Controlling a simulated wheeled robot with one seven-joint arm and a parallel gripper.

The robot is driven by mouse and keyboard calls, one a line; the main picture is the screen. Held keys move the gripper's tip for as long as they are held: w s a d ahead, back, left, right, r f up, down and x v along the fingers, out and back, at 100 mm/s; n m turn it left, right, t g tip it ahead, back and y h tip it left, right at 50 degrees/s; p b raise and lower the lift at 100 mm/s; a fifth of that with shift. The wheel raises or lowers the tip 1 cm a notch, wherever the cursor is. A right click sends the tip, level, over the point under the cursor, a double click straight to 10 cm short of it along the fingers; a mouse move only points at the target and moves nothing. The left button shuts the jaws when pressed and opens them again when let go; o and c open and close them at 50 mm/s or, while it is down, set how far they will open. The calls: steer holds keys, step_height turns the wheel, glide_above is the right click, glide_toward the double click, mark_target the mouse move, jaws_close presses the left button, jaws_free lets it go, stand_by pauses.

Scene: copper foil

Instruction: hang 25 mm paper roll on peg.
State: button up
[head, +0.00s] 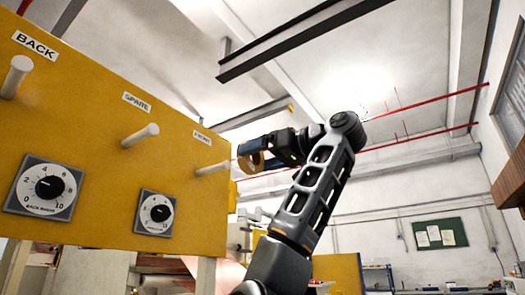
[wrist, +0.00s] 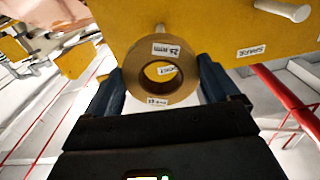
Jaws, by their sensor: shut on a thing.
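The paper roll (wrist: 134,75) is a brown ring with small white labels, one reading 25 mm. My gripper (wrist: 160,83) is shut on its outer sides, a finger on each side. In the head view the roll (head: 257,161) hangs in my gripper (head: 252,158), just right of the tip of the right-hand peg (head: 212,168). That pale peg (wrist: 159,29) shows past the roll's upper edge in the wrist view, not through its hole. A white label shows through the hole. The roll looks apart from the peg; the exact gap is unclear.
The yellow panel (head: 90,110) also carries the BACK peg (head: 15,77) and the SPARE peg (head: 140,135), both bare. Two dials (head: 45,187) (head: 156,213) sit below the pegs. A red pipe (wrist: 285,110) shows in the wrist view.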

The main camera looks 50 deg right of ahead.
mark_target(224, 169)
steer(key=shift+w+r, duration=0.1)
steer(key=shift+w, duration=0.1)
steer(key=shift+w+a+p, duration=0.1)
steer(key=shift+w+p, duration=0.25)
steer(key=shift+p, duration=0.55)
steer(key=shift+w, duration=0.1)
steer(key=shift+w+f, duration=0.2)
steer(key=shift+w+a+p, duration=0.15)
steer(key=shift+w+p, duration=1.75)
steer(key=shift+w, duration=2.85)
steer(key=shift+f+b, duration=0.4)
steer(key=shift+f, duration=0.1)
steer(key=o, duration=0.8)
